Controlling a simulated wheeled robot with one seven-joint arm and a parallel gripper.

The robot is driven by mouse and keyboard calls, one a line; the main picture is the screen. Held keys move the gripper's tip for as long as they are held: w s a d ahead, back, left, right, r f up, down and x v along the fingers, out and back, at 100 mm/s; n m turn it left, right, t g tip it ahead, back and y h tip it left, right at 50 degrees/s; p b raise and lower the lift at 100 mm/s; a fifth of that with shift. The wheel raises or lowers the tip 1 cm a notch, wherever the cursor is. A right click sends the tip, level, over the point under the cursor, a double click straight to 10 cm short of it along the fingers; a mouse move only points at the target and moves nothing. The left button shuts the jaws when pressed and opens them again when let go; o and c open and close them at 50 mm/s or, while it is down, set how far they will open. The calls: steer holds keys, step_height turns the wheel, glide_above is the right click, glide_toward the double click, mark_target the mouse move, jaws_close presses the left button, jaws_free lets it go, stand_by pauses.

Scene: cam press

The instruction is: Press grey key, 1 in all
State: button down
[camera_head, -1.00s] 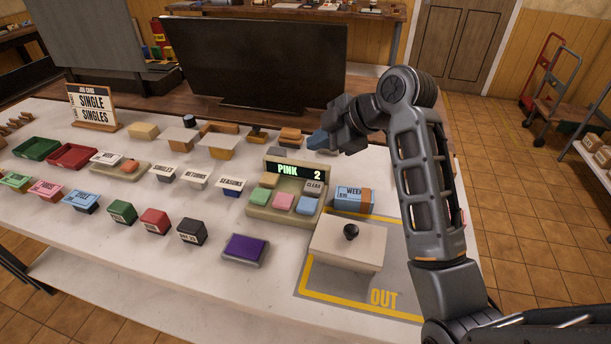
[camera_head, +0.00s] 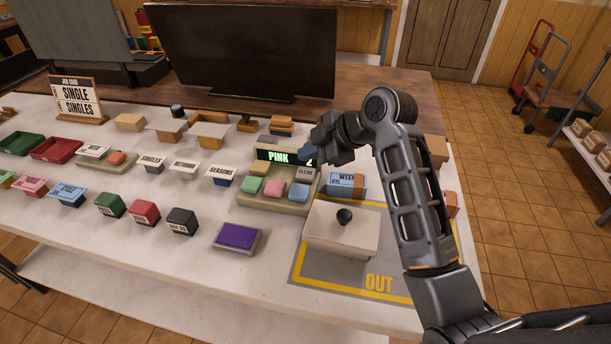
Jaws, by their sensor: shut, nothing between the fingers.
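The keypad console (camera_head: 243,199) stands on the white table, its display (camera_head: 278,156) reading "PINK 2", with the digit partly covered by my gripper. The grey key (camera_head: 304,172), marked CLEAR, is at the console's upper right. Green (camera_head: 249,184), pink (camera_head: 273,188) and blue (camera_head: 299,192) keys sit in front, and a tan key (camera_head: 259,169) at upper left. My gripper (camera_head: 307,153) is shut and empty. It appears just behind and above the grey key in the picture; I see no clear contact, and its exact height is hard to judge.
A blue WEEK block (camera_head: 346,185) is close to the console's right side. A purple pad (camera_head: 236,237) lies in front. A dark monitor (camera_head: 240,50) stands behind.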

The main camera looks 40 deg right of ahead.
mark_target(299, 170)
steer(key=shift+f+b, duration=0.45)
steer(key=shift+f, duration=0.6)
steer(key=shift+f, duration=0.15)
stand_by(1.2)
steer(key=shift+f, duration=0.3)
steer(key=shift+f+b, duration=0.5)
steer(key=shift+b, duration=0.05)
stand_by(0.7)
stand_by(0.3)
steer(key=shift+r+p, duration=0.85)
steer(key=shift+r, duration=0.15)
step_height(299, 170, up, 3)
steer(key=shift+f+p, duration=0.2)
steer(key=shift+p, duration=0.9)
steer(key=shift+r, duration=1.15)
